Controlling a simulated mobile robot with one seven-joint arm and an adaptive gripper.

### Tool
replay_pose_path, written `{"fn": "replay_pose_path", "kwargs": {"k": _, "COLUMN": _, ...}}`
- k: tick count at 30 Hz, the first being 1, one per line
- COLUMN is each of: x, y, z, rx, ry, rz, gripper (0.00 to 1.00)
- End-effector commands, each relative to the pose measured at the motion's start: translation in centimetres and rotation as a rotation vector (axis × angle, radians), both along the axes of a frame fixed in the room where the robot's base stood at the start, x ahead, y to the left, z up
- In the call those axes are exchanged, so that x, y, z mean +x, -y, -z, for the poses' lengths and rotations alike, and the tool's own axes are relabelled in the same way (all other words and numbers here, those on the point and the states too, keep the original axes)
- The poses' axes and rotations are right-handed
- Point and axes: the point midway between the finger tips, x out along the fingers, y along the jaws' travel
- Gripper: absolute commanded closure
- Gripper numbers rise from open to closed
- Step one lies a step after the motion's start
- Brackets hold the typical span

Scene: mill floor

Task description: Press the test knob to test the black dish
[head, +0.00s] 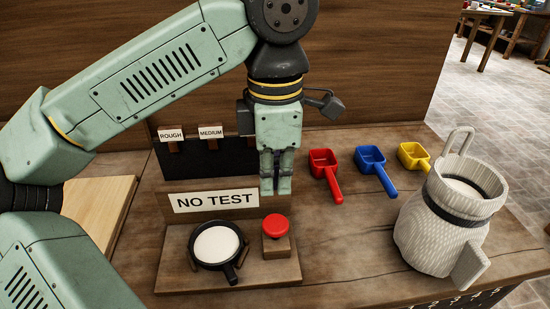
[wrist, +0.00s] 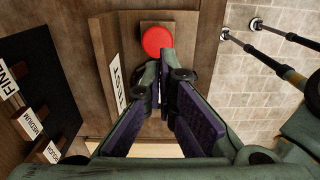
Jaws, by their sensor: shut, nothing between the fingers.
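The red test knob (head: 275,226) sits on a small wooden block on the test stand (head: 180,277). It also shows in the wrist view (wrist: 156,41), just beyond my fingertips. The black dish (head: 218,265), with white contents, rests on the stand left of the knob, its handle toward the front. A sign (head: 216,199) reading "NO TEST" stands behind them. My gripper (head: 275,190) points down above and slightly behind the knob, apart from it in the head view. Its fingers (wrist: 167,72) are shut and empty.
Red (head: 322,160), blue (head: 371,158) and yellow (head: 413,155) scoops lie to the right. A pale ribbed jug (head: 440,225) with white contents stands at the right front. A dark board with "ROUGH" (head: 171,134) and "MEDIUM" (head: 210,131) labels is behind. A light board (head: 98,208) lies left.

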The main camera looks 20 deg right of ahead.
Motion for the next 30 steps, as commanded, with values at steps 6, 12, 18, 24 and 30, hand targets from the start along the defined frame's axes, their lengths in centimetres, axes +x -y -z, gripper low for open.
{"fn": "replay_pose_path", "kwargs": {"k": 6, "x": -0.1, "y": -0.1, "z": 4.4, "rx": 0.0, "ry": -0.002, "rz": 0.001, "gripper": 1.0}}
{"fn": "replay_pose_path", "kwargs": {"k": 12, "x": 0.0, "y": 0.0, "z": 7.1, "rx": -0.001, "ry": -0.001, "rz": -0.001, "gripper": 1.0}}
{"fn": "replay_pose_path", "kwargs": {"k": 18, "x": 0.0, "y": 0.0, "z": 8.0, "rx": -0.001, "ry": 0.001, "rz": -0.002, "gripper": 1.0}}
{"fn": "replay_pose_path", "kwargs": {"k": 24, "x": 0.0, "y": 0.0, "z": 8.1, "rx": 0.0, "ry": 0.001, "rz": -0.002, "gripper": 1.0}}
{"fn": "replay_pose_path", "kwargs": {"k": 30, "x": 0.0, "y": 0.0, "z": 8.7, "rx": 0.0, "ry": 0.0, "rz": -0.002, "gripper": 1.0}}
